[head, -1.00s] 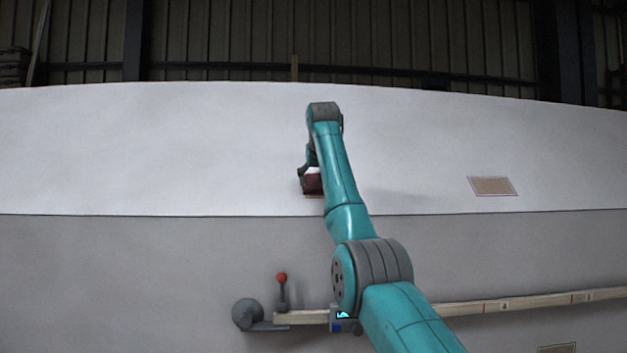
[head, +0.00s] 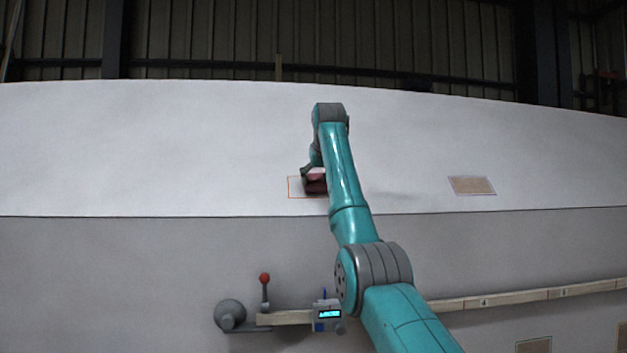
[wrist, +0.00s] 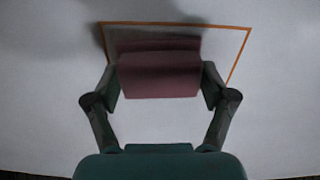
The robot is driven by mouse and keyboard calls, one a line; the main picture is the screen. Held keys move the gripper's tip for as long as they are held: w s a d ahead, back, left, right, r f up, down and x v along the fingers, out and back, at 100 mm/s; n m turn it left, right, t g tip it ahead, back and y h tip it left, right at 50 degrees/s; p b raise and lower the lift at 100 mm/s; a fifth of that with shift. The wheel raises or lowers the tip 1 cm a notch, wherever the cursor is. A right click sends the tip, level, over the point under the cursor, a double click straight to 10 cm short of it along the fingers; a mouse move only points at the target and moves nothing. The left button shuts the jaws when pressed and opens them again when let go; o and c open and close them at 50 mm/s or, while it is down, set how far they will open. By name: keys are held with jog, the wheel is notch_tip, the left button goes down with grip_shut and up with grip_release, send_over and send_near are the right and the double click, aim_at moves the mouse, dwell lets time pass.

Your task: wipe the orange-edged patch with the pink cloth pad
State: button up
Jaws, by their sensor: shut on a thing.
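The orange-edged patch (head: 293,188) lies on the white upper hull panel. In the head view its left part shows pale inside, and my arm and the pad hide its right part. In the wrist view the orange outline (wrist: 240,57) shows along the top and right, with a greyish area (wrist: 150,36) inside at the upper left. My gripper (wrist: 161,85) is shut on the pink cloth pad (wrist: 158,80), which lies over the patch. The pad also shows in the head view (head: 316,186). I cannot tell whether it touches the surface.
A purple-edged tan patch (head: 472,186) is on the panel to the right, and another tan patch (head: 534,346) is at the bottom right. Below are a wooden rail (head: 480,302), a red-knobbed lever (head: 265,285) and a small gauge with a lit display (head: 327,314).

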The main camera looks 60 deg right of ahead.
jog(key=shift+s+d, duration=1.95)
jog(key=shift+s, duration=0.3)
jog(key=shift+w+a, duration=1.6)
jog(key=shift+w, duration=0.3)
jog(key=shift+w+a, duration=1.65)
jog(key=shift+w, duration=0.25)
jog(key=shift+w+a, duration=1.6)
jog(key=shift+w, duration=0.3)
jog(key=shift+s+d, duration=1.6)
jog(key=shift+s, duration=0.3)
jog(key=shift+s+d, duration=1.65)
jog(key=shift+s, duration=0.2)
jog(key=shift+s+d, duration=1.6)
jog(key=shift+s, duration=0.3)
jog(key=shift+w+a, duration=0.1)
jog(key=shift+w+a, duration=1)
jog(key=shift+w, duration=0.2)
jog(key=shift+w+a, duration=1)
jog(key=shift+w, duration=0.15)
